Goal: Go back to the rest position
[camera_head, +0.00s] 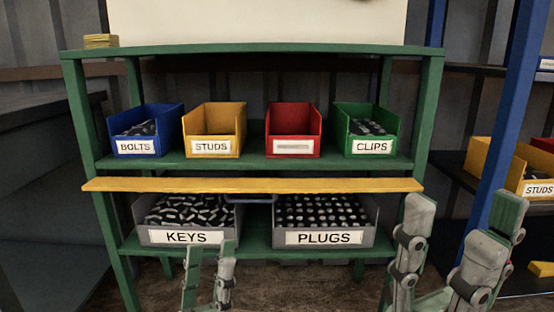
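My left gripper (211,252) points up at the bottom of the picture, in front of the grey KEYS bin (150,238). Its two fingers stand apart with nothing between them. My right gripper (464,205) is larger in the picture, at the lower right, in front of the rack's right leg. Its fingers are spread wide and it is empty. The green rack (250,50) stands ahead of both grippers.
Blue BOLTS (138,147), yellow STUDS (212,147), red (293,148) and green CLIPS (372,146) bins stand on the upper shelf. A yellow bar (252,185) crosses above the KEYS and PLUGS (325,239) bins. A blue post (512,100) stands at right.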

